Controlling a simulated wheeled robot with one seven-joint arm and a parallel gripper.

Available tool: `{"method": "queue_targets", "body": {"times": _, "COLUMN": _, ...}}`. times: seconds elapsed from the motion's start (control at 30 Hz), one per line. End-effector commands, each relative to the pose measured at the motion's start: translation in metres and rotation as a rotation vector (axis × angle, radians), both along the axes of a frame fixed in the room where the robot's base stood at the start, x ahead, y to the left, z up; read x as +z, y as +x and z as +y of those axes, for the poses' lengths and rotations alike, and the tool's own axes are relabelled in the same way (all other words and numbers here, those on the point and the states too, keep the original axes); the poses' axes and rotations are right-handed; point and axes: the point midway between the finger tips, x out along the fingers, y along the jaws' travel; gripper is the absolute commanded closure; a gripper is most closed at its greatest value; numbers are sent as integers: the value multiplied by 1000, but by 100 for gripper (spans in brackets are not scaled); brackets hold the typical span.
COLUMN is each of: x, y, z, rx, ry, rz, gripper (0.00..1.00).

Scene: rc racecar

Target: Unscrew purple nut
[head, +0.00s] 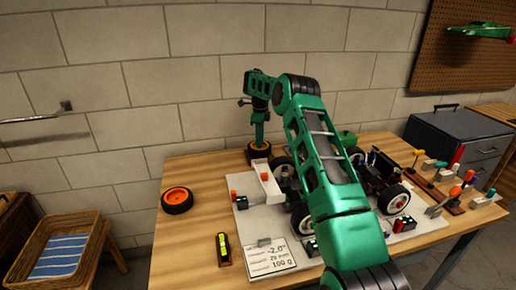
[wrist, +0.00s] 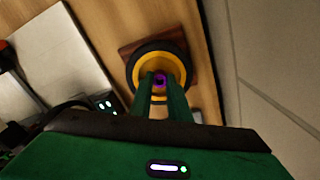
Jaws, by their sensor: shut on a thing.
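The purple nut (wrist: 159,79) shows in the wrist view at the centre of a yellow-rimmed wheel (wrist: 160,54) with a black tyre. My gripper (wrist: 159,86) points down at the wheel's hub, its two green fingertips shut on the nut, one on each side. The wheel rests on a dark brown wooden base (wrist: 126,49). In the head view my gripper (head: 258,143) is over the same wheel (head: 258,153), at the table's back edge near the wall. The nut is hidden there.
An orange-rimmed wheel (head: 177,200) lies on the wooden table (head: 180,255) at left. A white board (head: 250,222) carries a partly hidden car and a label card (head: 270,256). A small level (head: 222,248) lies in front. Tools stand at right. The block wall is close behind.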

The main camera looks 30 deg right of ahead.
Motion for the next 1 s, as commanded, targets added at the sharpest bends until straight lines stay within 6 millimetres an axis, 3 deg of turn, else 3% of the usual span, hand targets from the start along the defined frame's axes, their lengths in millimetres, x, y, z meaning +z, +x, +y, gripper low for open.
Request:
{"method": "queue_targets", "body": {"times": 0.1, "x": -3, "y": -4, "z": 2, "rx": 119, "ry": 6, "rz": 14, "gripper": 100}}
{"method": "queue_targets", "body": {"times": 0.33, "x": -4, "y": -4, "z": 2, "rx": 138, "ry": 8, "rz": 14, "gripper": 100}}
{"method": "queue_targets", "body": {"times": 0.37, "x": -4, "y": -4, "z": 2, "rx": 137, "ry": 8, "rz": 14, "gripper": 79}}
{"method": "queue_targets", "body": {"times": 0.43, "x": -4, "y": -4, "z": 2, "rx": 137, "ry": 7, "rz": 13, "gripper": 62}}
{"method": "queue_targets", "body": {"times": 0.77, "x": -2, "y": -2, "z": 2, "rx": 137, "ry": 5, "rz": 7, "gripper": 62}}
{"method": "queue_targets", "body": {"times": 0.8, "x": -1, "y": -2, "z": 2, "rx": 137, "ry": 4, "rz": 6, "gripper": 70}}
{"method": "queue_targets", "body": {"times": 1.0, "x": -1, "y": -1, "z": 1, "rx": 136, "ry": 3, "rz": 5, "gripper": 70}}
